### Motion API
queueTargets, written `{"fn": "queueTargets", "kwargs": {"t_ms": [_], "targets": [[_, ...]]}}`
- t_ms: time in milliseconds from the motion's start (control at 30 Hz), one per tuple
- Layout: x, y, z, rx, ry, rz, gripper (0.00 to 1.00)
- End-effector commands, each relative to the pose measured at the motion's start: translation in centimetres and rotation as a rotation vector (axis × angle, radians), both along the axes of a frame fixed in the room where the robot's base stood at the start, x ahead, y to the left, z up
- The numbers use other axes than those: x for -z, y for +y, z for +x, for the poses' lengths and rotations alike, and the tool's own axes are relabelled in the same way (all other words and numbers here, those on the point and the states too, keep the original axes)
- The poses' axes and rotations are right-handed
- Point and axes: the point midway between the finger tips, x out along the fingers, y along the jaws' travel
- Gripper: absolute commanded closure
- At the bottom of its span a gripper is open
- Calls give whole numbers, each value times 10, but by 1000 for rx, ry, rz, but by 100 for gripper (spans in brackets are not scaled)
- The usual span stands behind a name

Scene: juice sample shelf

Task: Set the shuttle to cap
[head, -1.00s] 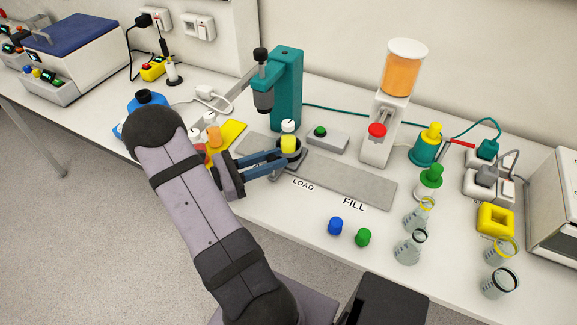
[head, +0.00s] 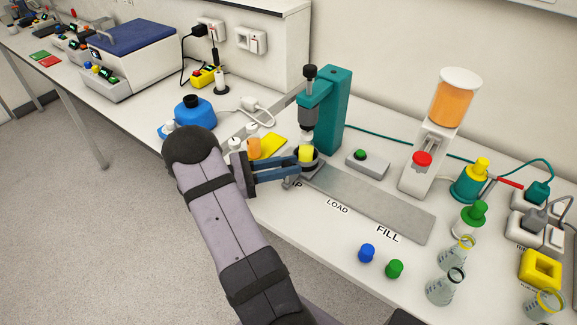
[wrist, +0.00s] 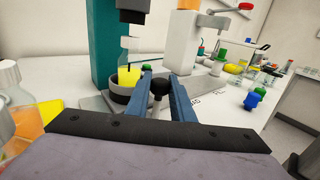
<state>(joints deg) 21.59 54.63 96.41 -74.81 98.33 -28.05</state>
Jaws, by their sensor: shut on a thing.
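The shuttle (head: 307,166) is a dark round cup on a grey plate on the track. It stands beneath the head of the teal press (head: 329,108), at the "CAP" end, whose label is partly hidden by my gripper. A yellow-filled vessel (head: 306,154) stands upright in the cup; it also shows in the wrist view (wrist: 128,76). My gripper (head: 294,172) reaches in from the left, its blue fingers shut on the shuttle's black knob (wrist: 159,88). Whether the shuttle touches the track's end is hidden.
The grey track (head: 385,207) runs clear to the right past "LOAD" and "FILL". The orange dispenser (head: 449,105) stands behind its far end. A green-button box (head: 367,161) sits behind the track. A yellow pad (head: 267,146) and small bottles stand left of the press.

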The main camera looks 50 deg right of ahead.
Motion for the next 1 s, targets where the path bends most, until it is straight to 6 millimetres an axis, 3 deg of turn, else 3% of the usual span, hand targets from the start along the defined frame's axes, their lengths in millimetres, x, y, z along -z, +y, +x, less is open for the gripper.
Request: {"fn": "queueTargets", "kwargs": {"t_ms": [33,67,133,567,1000], "targets": [[-2,-1,5,-14,-5,-3,100],[-2,-1,5,-14,-6,-4,74],[-2,-1,5,-14,-6,-4,60],[0,5,8,-10,-5,-2,60],[1,48,42,-12,-6,-4,60]]}}
